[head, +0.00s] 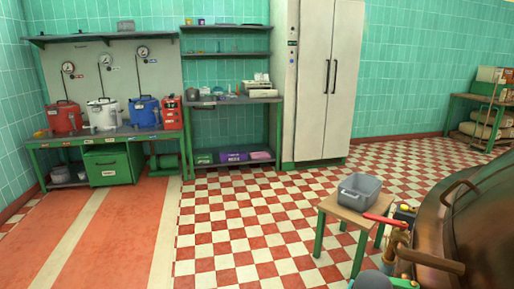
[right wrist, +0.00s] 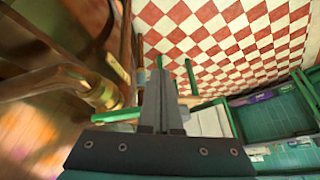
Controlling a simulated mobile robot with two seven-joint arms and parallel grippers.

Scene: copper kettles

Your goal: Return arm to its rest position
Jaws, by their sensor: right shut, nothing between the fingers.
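My right gripper (right wrist: 159,75) shows in the right wrist view, its two fingers together and nothing between them. The fingers point away over the red and white checked floor. I cannot clearly make out this gripper in the head view. My left gripper is in neither view. A large copper kettle (head: 485,232) with curved handles fills the lower right of the head view. Beside it is a brass valve (head: 398,238) with a red lever (head: 385,219).
A small green-legged table (head: 340,211) with a grey tub (head: 360,191) stands left of the kettle. A workbench (head: 110,137) with red, white and blue vessels stands back left, a tall white cabinet (head: 327,75) at the back. The checked floor between (head: 235,225) is clear.

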